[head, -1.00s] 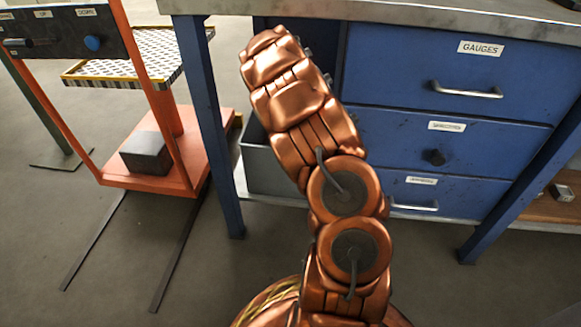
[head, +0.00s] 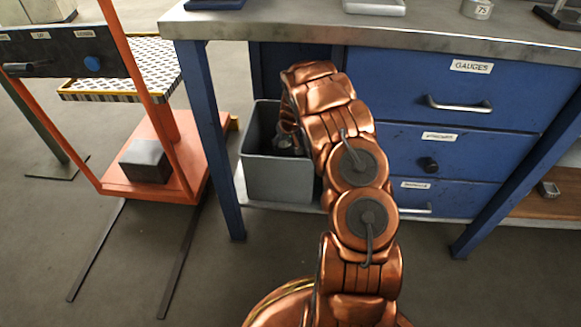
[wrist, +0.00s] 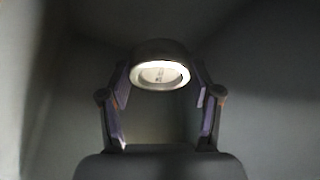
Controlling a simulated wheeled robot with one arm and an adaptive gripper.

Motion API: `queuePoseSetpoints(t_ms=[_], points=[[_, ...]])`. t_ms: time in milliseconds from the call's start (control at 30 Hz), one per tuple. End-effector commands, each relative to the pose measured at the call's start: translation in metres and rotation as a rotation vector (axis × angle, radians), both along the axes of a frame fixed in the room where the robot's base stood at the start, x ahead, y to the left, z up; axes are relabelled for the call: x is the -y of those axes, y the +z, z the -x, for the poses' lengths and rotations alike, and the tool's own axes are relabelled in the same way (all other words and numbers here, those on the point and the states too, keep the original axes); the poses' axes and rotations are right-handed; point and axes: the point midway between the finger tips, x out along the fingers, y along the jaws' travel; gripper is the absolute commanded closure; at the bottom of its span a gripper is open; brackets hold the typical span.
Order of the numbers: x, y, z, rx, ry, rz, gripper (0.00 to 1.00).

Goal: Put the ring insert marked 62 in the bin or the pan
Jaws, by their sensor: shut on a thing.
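A metal ring insert (wrist: 162,50) with a pale inner face shows in the wrist view, between the fingertips of my gripper (wrist: 162,88). The jaws are shut on it, one finger on each side. The marking on its face is too small and dim to read. Grey walls surround the gripper in the wrist view. In the head view a grey bin (head: 277,180) stands on the low shelf under the workbench. My arm bends down into its open top. The gripper shows only as a dark shape inside the bin (head: 285,143), and the ring is hidden there.
The blue bench leg (head: 212,130) stands just left of the bin, and the drawer cabinet (head: 440,95) is to its right. The worktop (head: 400,32) overhangs above, with a ring marked 75 (head: 477,9) on it. An orange lift cart (head: 175,150) stands at the left.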

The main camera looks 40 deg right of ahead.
Motion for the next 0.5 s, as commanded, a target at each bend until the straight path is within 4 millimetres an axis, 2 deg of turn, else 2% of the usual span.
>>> queuePoseSetpoints(t_ms=[167, 400, 500], points=[[-0.001, -0.018, -0.001, 0.002, 0.009, 0.002, 1.0], [0.0, -0.057, 0.0, 0.0, 0.006, 0.0, 1.0], [0.0, -0.064, 0.0, 0.0, 0.005, 0.0, 1.0]])
